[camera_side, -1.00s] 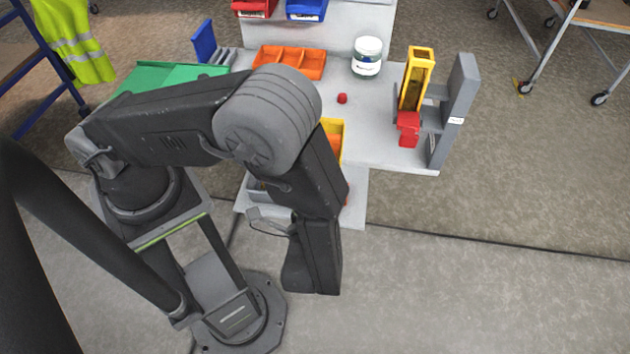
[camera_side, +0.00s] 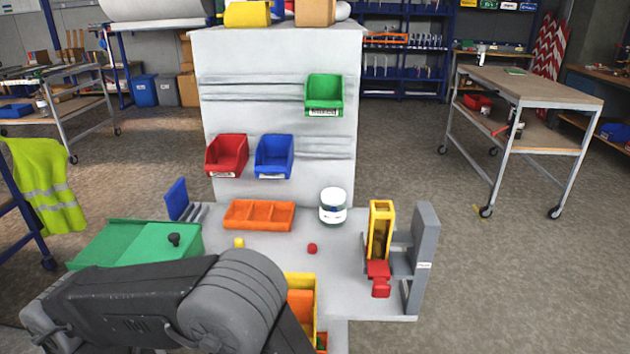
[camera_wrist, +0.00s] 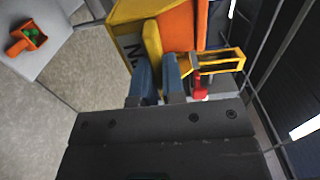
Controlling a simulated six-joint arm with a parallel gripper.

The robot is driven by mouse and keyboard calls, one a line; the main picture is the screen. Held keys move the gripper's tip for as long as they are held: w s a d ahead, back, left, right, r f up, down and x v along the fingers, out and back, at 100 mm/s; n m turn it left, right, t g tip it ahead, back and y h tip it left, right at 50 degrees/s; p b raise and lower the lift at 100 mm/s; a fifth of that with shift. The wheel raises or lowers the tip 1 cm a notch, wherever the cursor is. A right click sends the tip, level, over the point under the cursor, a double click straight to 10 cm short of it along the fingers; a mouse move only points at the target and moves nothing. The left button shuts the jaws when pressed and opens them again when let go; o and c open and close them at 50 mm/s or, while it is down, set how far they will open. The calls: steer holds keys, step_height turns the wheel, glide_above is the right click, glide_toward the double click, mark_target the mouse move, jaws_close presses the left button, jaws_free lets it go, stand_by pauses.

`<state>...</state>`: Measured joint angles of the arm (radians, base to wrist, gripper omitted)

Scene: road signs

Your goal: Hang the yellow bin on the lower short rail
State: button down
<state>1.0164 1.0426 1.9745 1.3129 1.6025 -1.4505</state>
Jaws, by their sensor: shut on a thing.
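The yellow bin (camera_side: 302,281) shows low in the side view, partly hidden behind my arm, with orange inside it. In the wrist view the yellow bin (camera_wrist: 130,12) fills the top middle, with dark lettering on its side. My gripper (camera_wrist: 158,62) has its blue fingers closed on either side of the bin's yellow wall. In the side view my gripper is hidden. A grey panel (camera_side: 280,55) carries ribbed rails. The lower rail (camera_side: 325,148) shows bare to the right of the blue bin.
A red bin (camera_side: 226,155) and the blue bin (camera_side: 274,156) hang low on the panel; a green bin (camera_side: 324,93) hangs higher right. Below stand an orange tray (camera_side: 259,215), a white jar (camera_side: 332,205) and a yellow-and-grey fixture (camera_side: 381,230). A small red piece (camera_side: 312,248) lies on the table.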

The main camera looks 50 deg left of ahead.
steer(key=w+a+r, duration=0.5)
steer(key=w+r, duration=0.3)
steer(key=r, duration=0.1)
steer(key=w+a+r, duration=0.5)
steer(key=w+r, duration=0.4)
steer(key=x, duration=2.1)
steer(key=shift+w+t, duration=0.2)
steer(key=shift+t, duration=0.1)
steer(key=shift+f, duration=0.95)
stand_by(0.8)
stand_by(0.3)
steer(key=c, duration=1.1)
jaws_free()
